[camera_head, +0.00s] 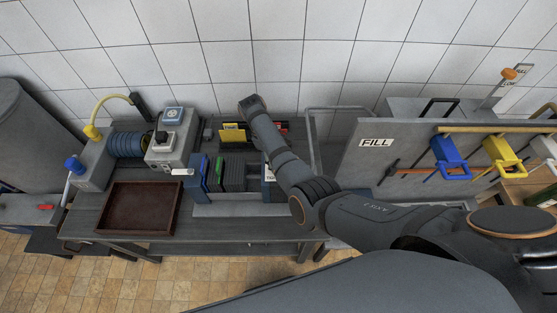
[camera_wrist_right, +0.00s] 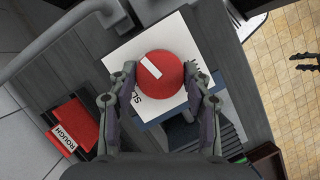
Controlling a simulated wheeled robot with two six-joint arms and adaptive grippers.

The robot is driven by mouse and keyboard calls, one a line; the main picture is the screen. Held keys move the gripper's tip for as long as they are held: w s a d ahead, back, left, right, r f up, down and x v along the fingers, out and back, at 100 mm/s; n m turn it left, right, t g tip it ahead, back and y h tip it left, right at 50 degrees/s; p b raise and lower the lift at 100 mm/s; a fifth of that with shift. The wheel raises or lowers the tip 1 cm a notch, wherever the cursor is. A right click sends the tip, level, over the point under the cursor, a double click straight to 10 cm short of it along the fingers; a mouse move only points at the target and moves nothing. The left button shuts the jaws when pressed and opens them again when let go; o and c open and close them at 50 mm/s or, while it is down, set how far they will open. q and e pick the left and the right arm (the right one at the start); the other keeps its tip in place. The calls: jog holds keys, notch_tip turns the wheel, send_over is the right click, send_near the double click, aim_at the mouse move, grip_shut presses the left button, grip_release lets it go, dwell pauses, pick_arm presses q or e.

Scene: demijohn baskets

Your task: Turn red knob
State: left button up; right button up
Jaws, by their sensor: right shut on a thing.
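The red knob (camera_wrist_right: 161,77) shows in the right wrist view, round, with a white pointer mark on its face. It sits on a white plate (camera_wrist_right: 118,66) with dark lettering, partly covered. My right gripper (camera_wrist_right: 160,72) is shut on the knob, one finger on each side. In the head view my right arm reaches over the bench, and its gripper and the knob are hidden there. A dark two-pronged shape, perhaps my left gripper (camera_wrist_right: 304,61), shows over the floor at the right edge of the right wrist view. It is too small to judge.
A red block labelled ROUGH (camera_wrist_right: 72,125) lies near the knob's plate. In the head view a brown tray (camera_head: 141,208) and a grey box with a dial (camera_head: 172,143) are on the bench's left. A panel marked FILL (camera_head: 375,142) stands to the right.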

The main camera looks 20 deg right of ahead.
jog(key=shift+w+r, duration=0.1)
jog(key=o, duration=1.2)
jog(key=shift+c, duration=0.2)
